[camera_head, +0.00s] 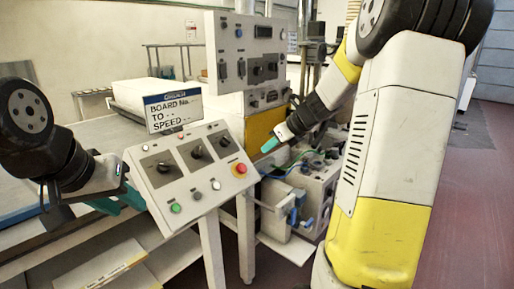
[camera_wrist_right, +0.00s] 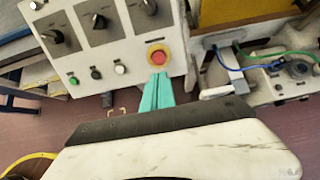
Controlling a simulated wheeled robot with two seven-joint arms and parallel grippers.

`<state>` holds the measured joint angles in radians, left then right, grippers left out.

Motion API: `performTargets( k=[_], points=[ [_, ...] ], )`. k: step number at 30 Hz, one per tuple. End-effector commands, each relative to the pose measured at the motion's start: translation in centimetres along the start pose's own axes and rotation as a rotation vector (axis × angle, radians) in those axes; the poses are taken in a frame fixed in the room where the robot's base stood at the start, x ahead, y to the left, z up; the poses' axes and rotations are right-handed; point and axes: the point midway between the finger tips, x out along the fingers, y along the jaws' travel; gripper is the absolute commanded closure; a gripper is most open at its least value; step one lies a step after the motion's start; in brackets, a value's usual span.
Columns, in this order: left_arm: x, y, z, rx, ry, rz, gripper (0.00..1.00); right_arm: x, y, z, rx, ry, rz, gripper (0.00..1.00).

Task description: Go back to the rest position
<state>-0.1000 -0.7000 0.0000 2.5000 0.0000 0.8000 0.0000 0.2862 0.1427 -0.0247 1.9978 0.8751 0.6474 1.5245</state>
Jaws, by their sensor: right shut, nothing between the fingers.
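My right gripper (camera_head: 266,147) reaches in from the right in the head view, its teal fingertips above and to the right of the control box's red button (camera_head: 240,169). In the right wrist view its two teal fingers (camera_wrist_right: 158,78) lie together, shut and empty, with their tips just below the red button (camera_wrist_right: 158,55) in the picture. I cannot tell the exact gap to the box. My left gripper (camera_head: 122,199) is at the left edge of the sloped control box (camera_head: 160,177). Its teal fingers are partly hidden, so its opening is unclear.
The control box carries several dark knobs and a green button (camera_head: 175,208). A sign (camera_head: 173,109) stands behind it. A tall switch panel (camera_head: 245,60) rises at the back. A unit with hoses (camera_head: 305,190) stands right of the box. Red floor (camera_head: 465,220) is clear at far right.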

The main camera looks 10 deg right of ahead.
Motion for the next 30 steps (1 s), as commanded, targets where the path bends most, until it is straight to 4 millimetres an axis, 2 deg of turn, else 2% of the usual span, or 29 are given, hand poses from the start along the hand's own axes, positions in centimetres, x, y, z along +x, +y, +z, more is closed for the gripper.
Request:
performTargets(
  k=[6,8,10,13,16,18,21,25,27,30],
  points=[
    [0.0,0.0,0.0,0.000,0.000,0.000,0.64,-0.2,0.4,0.1,-0.025,0.001,0.002,1.00],
    [0.0,0.0,0.0,0.000,0.000,0.000,0.64,-0.8,1.3,0.4,-0.096,0.006,0.007,1.00],
    [0.0,0.0,0.0,0.000,0.000,0.000,0.64,-2.0,3.4,0.7,-0.253,0.017,0.019,1.00],
    [0.0,0.0,0.0,0.000,0.000,0.000,0.64,-4.7,7.7,0.7,-0.610,0.044,0.047,1.00],
    [0.0,0.0,0.0,0.000,0.000,0.000,0.64,-7.8,12.4,-0.3,-1.048,0.079,0.081,1.00],
    [0.0,0.0,0.0,0.000,0.000,0.000,0.64,-9.8,15.3,-1.6,-1.355,0.105,0.106,1.00],
    [0.0,0.0,0.0,0.000,0.000,0.000,0.64,-12.4,18.5,-4.0,-1.774,0.146,0.145,1.00],
    [0.0,0.0,0.0,0.000,0.000,0.000,0.64,-14.7,20.9,-7.0,-2.214,0.202,0.194,1.00],
    [0.0,0.0,0.0,0.000,0.000,0.000,0.64,-15.6,21.6,-8.2,-2.382,0.229,0.217,1.00],
    [0.0,0.0,0.0,0.000,0.000,0.000,0.64,-16.2,22.1,-9.4,-2.537,0.256,0.243,1.00]
  ],
)
